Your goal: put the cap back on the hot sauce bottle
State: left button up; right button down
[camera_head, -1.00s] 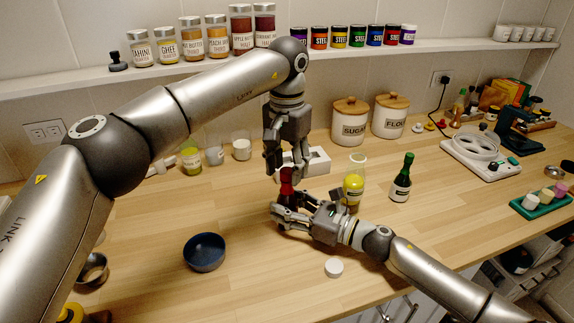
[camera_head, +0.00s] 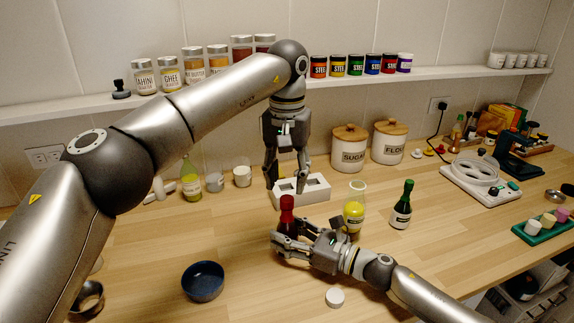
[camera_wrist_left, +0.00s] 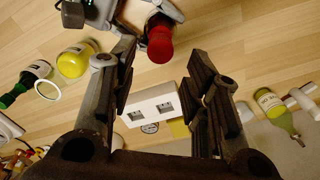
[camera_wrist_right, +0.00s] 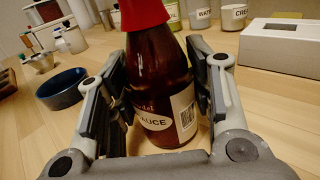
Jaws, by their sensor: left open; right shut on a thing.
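The hot sauce bottle (camera_wrist_right: 160,75) is dark brown with a label and stands upright on the counter. Its red cap (camera_head: 287,203) sits on top of the bottle; it also shows in the left wrist view (camera_wrist_left: 160,40) and at the top of the right wrist view (camera_wrist_right: 143,12). Whether the cap is fully tight cannot be told. My right gripper (camera_head: 285,234) is shut around the bottle's body. My left gripper (camera_head: 286,186) points down, open and empty, just above and behind the cap, apart from it.
A white block with square holes (camera_head: 314,188) lies behind the bottle. A yellow-filled flask (camera_head: 354,215) and a green bottle (camera_head: 402,208) stand to the right. A blue bowl (camera_head: 203,281) and a white disc (camera_head: 335,297) lie in front. The front counter between them is clear.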

pick_arm(q)
jog(key=n, duration=0.5)
jog(key=shift+r, duration=0.25)
jog(key=n, duration=0.5)
jog(key=shift+r, duration=0.15)
jog(key=n, duration=0.5)
jog(key=shift+r, duration=0.2)
jog(key=n, duration=0.5)
jog(key=shift+r, duration=0.2)
jog(key=n, duration=0.4)
jog(key=shift+r+n, duration=0.2)
jog(key=shift+n, duration=0.2)
jog(key=n, duration=0.5)
jog(key=shift+r, duration=0.15)
jog(key=n, duration=0.4)
jog(key=shift+r+n, duration=0.2)
jog(key=shift+n, duration=0.2)
jog(key=n, duration=0.3)
jog(key=shift+r+n, duration=0.1)
jog(key=shift+n, duration=0.2)
